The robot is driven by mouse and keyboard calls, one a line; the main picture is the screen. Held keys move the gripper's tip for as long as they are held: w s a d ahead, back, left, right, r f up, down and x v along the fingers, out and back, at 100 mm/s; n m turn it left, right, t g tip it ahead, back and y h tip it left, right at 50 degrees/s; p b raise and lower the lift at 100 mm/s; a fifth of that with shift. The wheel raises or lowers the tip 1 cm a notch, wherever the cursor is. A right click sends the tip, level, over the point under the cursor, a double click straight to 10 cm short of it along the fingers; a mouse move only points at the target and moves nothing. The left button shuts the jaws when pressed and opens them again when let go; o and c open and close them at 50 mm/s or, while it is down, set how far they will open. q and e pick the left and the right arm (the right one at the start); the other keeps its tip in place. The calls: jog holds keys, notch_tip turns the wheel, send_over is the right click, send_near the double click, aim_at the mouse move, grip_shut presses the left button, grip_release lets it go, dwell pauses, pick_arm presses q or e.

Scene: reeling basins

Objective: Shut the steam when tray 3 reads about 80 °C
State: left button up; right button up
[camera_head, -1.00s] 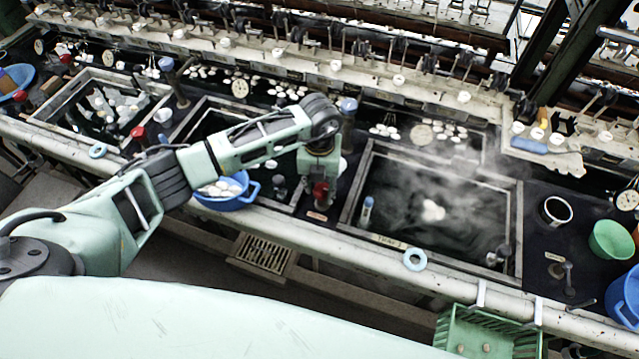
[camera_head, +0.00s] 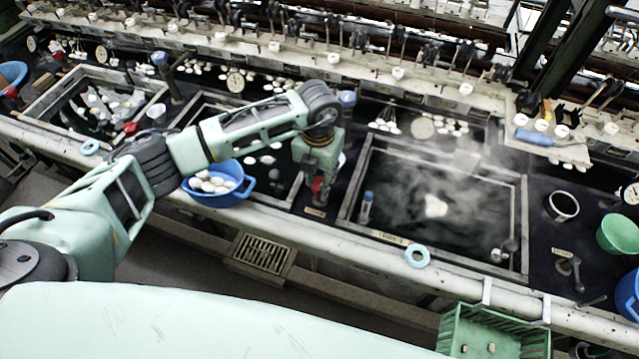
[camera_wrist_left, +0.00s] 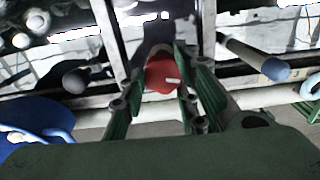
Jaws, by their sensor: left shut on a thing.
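Tray 3 is the dark steaming basin with a pale frame (camera_head: 357,190) in the head view; a white clump (camera_head: 436,206) floats in it. A blue-capped upright stick (camera_head: 366,206) stands at its left inner edge, possibly a thermometer; no reading is legible. A red valve knob (camera_head: 317,184) sits left of tray 3, and it also shows in the left wrist view (camera_wrist_left: 161,74). My left gripper (camera_wrist_left: 160,88) points down with its fingers on either side of the knob, shut on it. My right gripper is not in view.
A blue bowl of cocoons (camera_head: 214,185) stands left of my gripper. A pale blue ring (camera_head: 417,256) lies on the front rail. A green crate (camera_head: 490,331) hangs at the front right.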

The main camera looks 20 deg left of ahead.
aim_at(318, 181)
pick_arm(q)
jog(key=m+b, duration=0.3)
jog(key=shift+w+a+f+b, duration=0.2)
jog(key=shift+w+a+b, duration=0.05)
jog(key=shift+a+b, duration=0.05)
jog(key=shift+r+m+b, duration=0.2)
jog(key=shift+m+b, duration=0.95)
jog(key=shift+m, duration=0.05)
jog(key=shift+r+m, duration=0.1)
jog(key=shift+m, duration=0.2)
jog(key=shift+w+r, duration=0.1)
jog(key=o, duration=0.8)
jog(key=shift+o, duration=1)
jog(key=shift+d, duration=0.15)
notch_tip(318, 181, up, 12)
